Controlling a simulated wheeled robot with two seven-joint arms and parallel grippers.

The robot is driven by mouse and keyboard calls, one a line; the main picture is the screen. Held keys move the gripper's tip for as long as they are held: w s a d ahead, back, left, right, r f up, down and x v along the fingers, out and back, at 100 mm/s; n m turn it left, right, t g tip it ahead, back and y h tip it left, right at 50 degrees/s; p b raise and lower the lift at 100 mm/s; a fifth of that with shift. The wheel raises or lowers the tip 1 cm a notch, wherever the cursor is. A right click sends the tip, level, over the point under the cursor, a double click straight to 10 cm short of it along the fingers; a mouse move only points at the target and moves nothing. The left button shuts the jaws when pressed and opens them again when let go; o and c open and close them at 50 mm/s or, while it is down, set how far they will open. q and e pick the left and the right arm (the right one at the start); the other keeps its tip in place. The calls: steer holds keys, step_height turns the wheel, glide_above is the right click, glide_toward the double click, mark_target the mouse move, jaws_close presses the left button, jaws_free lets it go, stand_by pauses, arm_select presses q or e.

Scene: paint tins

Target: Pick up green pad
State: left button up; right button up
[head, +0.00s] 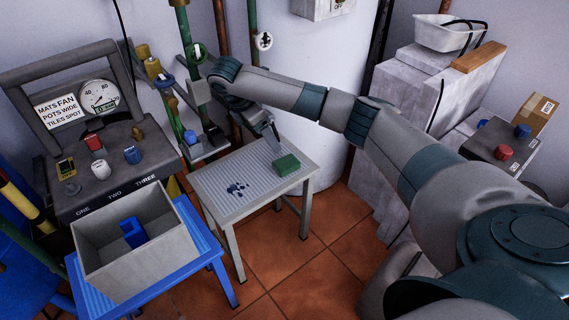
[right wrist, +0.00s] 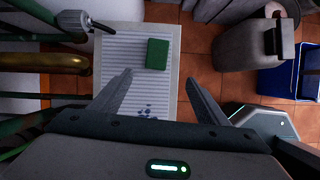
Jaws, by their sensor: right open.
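The green pad (head: 286,164) is a small block lying on the ridged top of a small grey table (head: 215,181), near its right edge. It also shows in the right wrist view (right wrist: 157,54), on the striped tabletop. My right gripper (head: 273,145) hangs above the table, just behind and left of the pad in the head view. In the right wrist view my right gripper (right wrist: 159,80) has its fingers spread wide with nothing between them, and the pad appears just beyond the tips. My left gripper is in no frame.
Blue spots (head: 237,188) mark the tabletop left of the pad. Pipes with valves (head: 192,137) stand close behind the table. A grey open box (head: 103,277) holding a blue object (head: 134,234) sits on a blue table at the left. A white tank (head: 300,75) rises behind.

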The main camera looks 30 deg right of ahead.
steer(key=b, duration=0.2)
glide_above(284, 163)
steer(key=a, duration=0.3)
steer(key=f, duration=1)
steer(key=shift+s+d+f, duration=0.25)
steer(key=shift+s+f, duration=0.05)
steer(key=shift+f, duration=0.1)
steer(key=shift+d+f, duration=0.15)
steer(key=shift+f, duration=0.15)
arm_select(q)
steer(key=shift+w+d+r+t+h, duration=0.15)
steer(key=shift+w+d+t+h, duration=0.15)
steer(key=shift+d, duration=0.3)
steer(key=shift+w+d+r+t+h, duration=0.2)
steer(key=shift+d+t, duration=0.2)
steer(key=shift+d, duration=0.2)
steer(key=shift+w, duration=0.1)
